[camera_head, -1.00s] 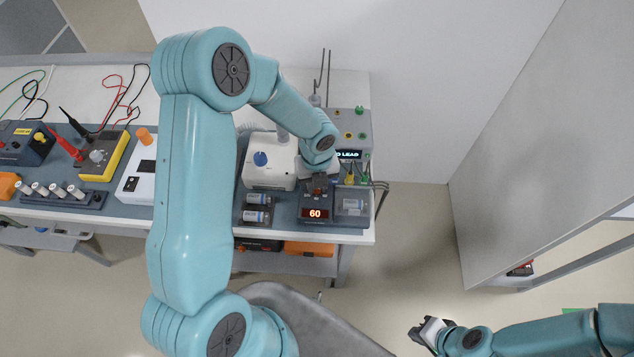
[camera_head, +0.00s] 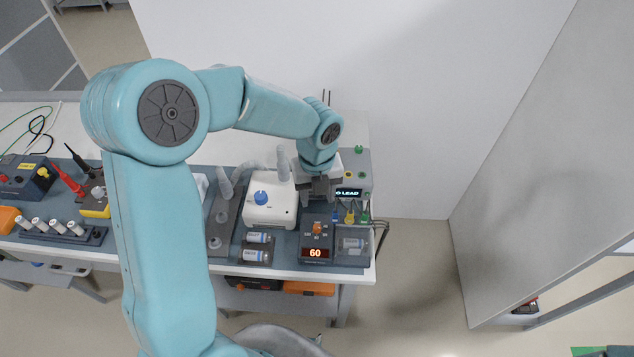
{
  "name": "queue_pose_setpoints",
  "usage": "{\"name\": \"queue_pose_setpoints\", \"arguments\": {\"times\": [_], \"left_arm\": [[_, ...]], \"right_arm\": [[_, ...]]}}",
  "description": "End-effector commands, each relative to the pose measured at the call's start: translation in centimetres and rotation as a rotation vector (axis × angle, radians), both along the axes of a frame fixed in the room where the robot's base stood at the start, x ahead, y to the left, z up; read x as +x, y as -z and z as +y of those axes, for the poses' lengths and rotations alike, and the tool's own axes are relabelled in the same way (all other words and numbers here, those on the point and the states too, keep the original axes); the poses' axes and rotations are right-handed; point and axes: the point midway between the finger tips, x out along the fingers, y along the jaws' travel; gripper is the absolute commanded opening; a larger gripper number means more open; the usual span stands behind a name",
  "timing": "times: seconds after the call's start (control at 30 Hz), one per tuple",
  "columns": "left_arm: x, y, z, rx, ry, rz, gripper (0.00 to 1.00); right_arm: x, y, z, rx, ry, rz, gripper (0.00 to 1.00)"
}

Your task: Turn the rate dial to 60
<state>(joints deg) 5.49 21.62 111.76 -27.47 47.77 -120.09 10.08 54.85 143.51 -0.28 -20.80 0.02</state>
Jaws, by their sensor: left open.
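The rate dial (camera_head: 317,229) is a small orange knob on top of a dark box (camera_head: 316,241). The lit display (camera_head: 315,254) on the front of that box reads 60. My left gripper (camera_head: 319,198) is open and empty, just behind and above the dial, apart from it in the picture. Its height above the box is hard to judge. My right gripper is not in view.
A white device with a blue knob (camera_head: 261,197) stands left of the box. A grey unit with a lit "LEAD" display (camera_head: 349,192) is behind it, with coloured plugs and cables. Small vials (camera_head: 256,255) sit in a holder at left, and another tray (camera_head: 353,245) at right.

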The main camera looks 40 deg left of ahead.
Motion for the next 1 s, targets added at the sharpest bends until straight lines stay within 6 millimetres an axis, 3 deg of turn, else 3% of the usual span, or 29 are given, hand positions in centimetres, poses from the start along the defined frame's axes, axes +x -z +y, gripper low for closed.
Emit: {"name": "queue_pose_setpoints", "arguments": {"times": [0.1,0.3,1.0], "left_arm": [[0.1,-2.1,0.0,0.000,0.002,-0.003,0.49],[0.0,-3.6,0.0,0.000,0.002,0.000,0.49],[-0.1,-3.7,0.0,0.000,0.001,0.000,0.49]], "right_arm": [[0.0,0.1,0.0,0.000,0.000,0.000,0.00],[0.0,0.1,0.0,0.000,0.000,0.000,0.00],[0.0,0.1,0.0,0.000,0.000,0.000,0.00]]}}
